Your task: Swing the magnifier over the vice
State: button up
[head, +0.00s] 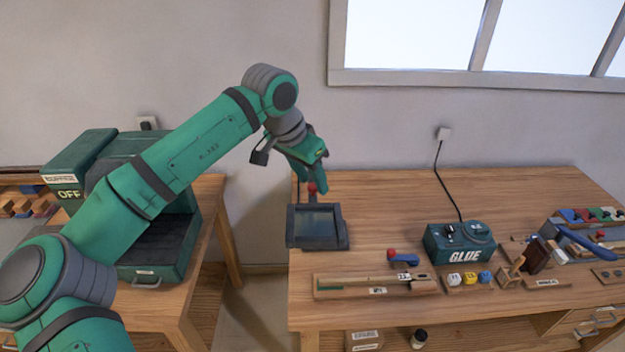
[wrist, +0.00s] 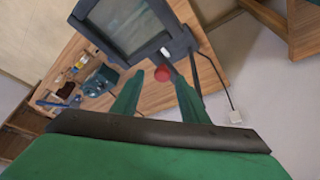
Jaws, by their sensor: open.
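The magnifier (head: 290,226) appears to be the dark square frame with a glassy pane at the left end of the right-hand bench. A red knob (head: 312,188) stands at its back edge. In the wrist view the frame (wrist: 92,28) fills the top, and the red knob (wrist: 163,73) shows between the finger lines. My gripper (head: 318,188) is open, pointing down at the knob; I cannot tell whether a finger touches it. I cannot pick out the vice with certainty; a cluster with a blue lever (head: 590,246) lies at the far right.
A GLUE box (head: 460,243) with a cord stands mid-bench. Bare wood (head: 385,205) lies between the frame and the box. A green machine (head: 160,245) stands on the left bench.

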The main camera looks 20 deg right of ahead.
jog(key=shift+w+a+f, duration=0.15)
jog(key=shift+a+f, duration=0.15)
jog(key=shift+f, duration=0.15)
jog(key=shift+d, duration=0.1)
grip_shut()
jog(key=shift+d, duration=0.1)
